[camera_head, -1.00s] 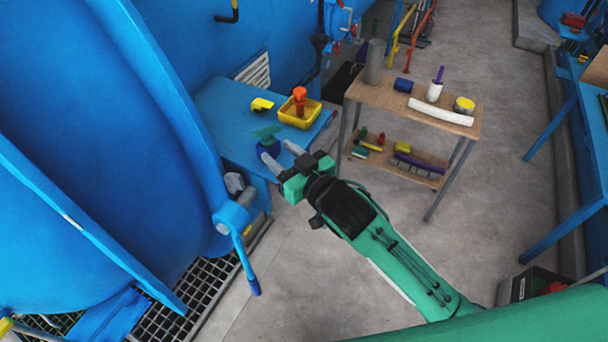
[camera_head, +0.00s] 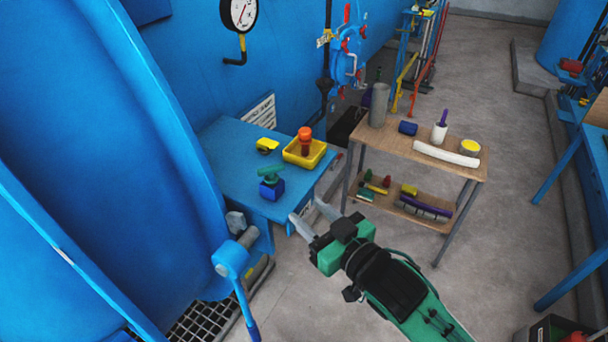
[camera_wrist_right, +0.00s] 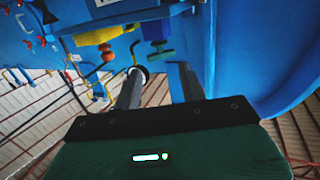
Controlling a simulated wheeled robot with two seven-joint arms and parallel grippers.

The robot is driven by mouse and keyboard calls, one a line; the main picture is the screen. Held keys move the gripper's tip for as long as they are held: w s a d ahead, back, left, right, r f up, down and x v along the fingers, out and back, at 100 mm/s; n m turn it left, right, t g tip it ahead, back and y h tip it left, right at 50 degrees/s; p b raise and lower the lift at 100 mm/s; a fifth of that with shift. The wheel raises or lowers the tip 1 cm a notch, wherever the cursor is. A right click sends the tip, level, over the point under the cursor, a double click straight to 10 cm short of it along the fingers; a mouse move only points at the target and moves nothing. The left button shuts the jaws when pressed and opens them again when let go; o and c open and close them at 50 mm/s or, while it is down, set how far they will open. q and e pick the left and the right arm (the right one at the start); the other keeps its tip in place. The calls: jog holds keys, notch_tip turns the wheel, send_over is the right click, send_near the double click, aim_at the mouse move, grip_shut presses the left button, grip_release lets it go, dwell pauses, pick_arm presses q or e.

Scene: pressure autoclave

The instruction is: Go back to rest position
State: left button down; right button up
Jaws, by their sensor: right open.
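My right gripper (camera_head: 309,220) is open and empty in the head view, in front of the blue side table's near right corner. Its two grey fingers point up and left, apart from each other with nothing between them. In the right wrist view its fingers (camera_wrist_right: 158,88) also stand apart. The blue valve with a green handle (camera_head: 271,184) stands on the blue table (camera_head: 225,140), left of and beyond my fingertips, not touched. My left gripper is not in any view.
The yellow tray (camera_head: 304,153) with an orange-topped item sits on the blue table. The wooden shelf cart (camera_head: 400,140) with several items stands right of my gripper. The big blue door (camera_head: 110,150) and its lever handle (camera_head: 235,270) are at left. Grey floor (camera_head: 500,215) is open at right.

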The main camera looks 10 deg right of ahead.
jog(key=s+d+f+m+g+h, duration=0.2)
jog(key=s+d+f+g+h, duration=0.2)
jog(key=s+d+f+g, duration=0.5)
jog(key=s+d+f+m+g+h, duration=0.25)
jog(key=s+d+f+h, duration=0.35)
jog(key=s+f, duration=0.75)
notch_tip(320, 180, down, 31)
jog(key=w+g+y, duration=0.1)
jog(key=w, duration=0.1)
jog(key=s+d+f, duration=0.2)
jog(key=s+f, duration=0.7)
jog(key=f, duration=0.1)
jog(key=s+d+f+g, duration=0.1)
jog(key=s+d+f, duration=0.1)
jog(key=s+f, duration=0.8)
jog(key=shift+f, duration=0.5)
jog(key=shift+s+n+g, duration=0.1)
jog(key=shift+n+g, duration=0.15)
